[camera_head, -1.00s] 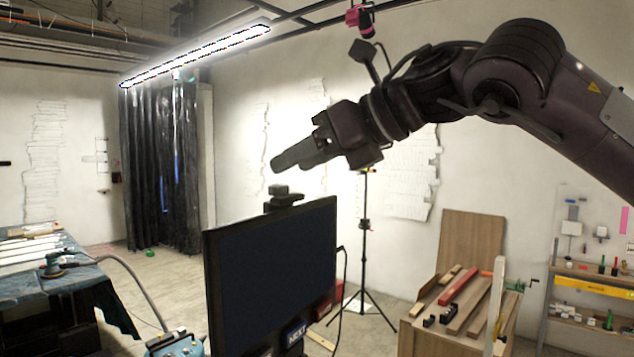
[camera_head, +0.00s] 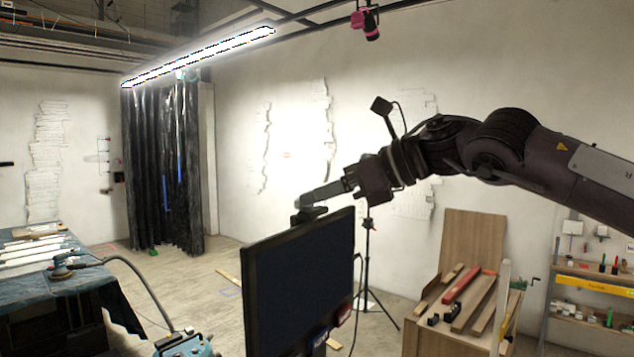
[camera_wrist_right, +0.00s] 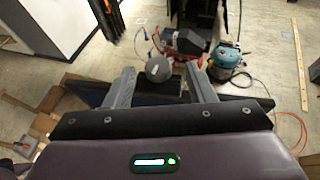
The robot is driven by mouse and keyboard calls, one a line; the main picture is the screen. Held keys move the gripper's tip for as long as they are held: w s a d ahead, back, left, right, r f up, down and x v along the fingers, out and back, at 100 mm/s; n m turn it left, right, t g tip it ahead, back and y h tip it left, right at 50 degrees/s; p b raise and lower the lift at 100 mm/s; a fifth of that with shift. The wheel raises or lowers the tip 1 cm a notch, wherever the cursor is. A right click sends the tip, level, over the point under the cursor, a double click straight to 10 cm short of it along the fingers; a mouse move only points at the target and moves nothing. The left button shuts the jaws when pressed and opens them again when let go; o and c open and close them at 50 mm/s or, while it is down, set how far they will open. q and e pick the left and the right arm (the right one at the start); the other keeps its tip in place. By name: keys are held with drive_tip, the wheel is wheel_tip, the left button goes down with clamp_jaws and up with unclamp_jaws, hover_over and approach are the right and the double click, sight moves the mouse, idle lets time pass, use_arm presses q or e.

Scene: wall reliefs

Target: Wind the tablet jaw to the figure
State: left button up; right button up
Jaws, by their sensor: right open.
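A dark flat screen (camera_head: 298,285), which may be the tablet, stands upright in the lower middle of the head view. A small dark fitting (camera_head: 308,214) sits on its top edge. In the right wrist view a round grey knob (camera_wrist_right: 158,68) appears between the fingers, in front of the dark panel edge. My right gripper (camera_head: 306,202) is just above the screen's top edge, at the fitting. In the wrist view (camera_wrist_right: 160,88) its fingers are apart, with the knob between them in the picture; I cannot tell contact. No figure or scale is readable. My left gripper is not in view.
A wooden bench (camera_head: 425,342) with strips and a green-handled clamp is at the right. A tripod (camera_head: 368,255) stands behind the screen. A blue-covered table (camera_head: 90,285) and a teal machine (camera_head: 183,344) are at the left. Pale reliefs (camera_head: 320,130) hang on the wall.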

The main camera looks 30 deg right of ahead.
drive_tip(key=shift+x, duration=0.95)
drive_tip(key=shift+s+a, duration=0.1)
drive_tip(key=shift+a, duration=0.05)
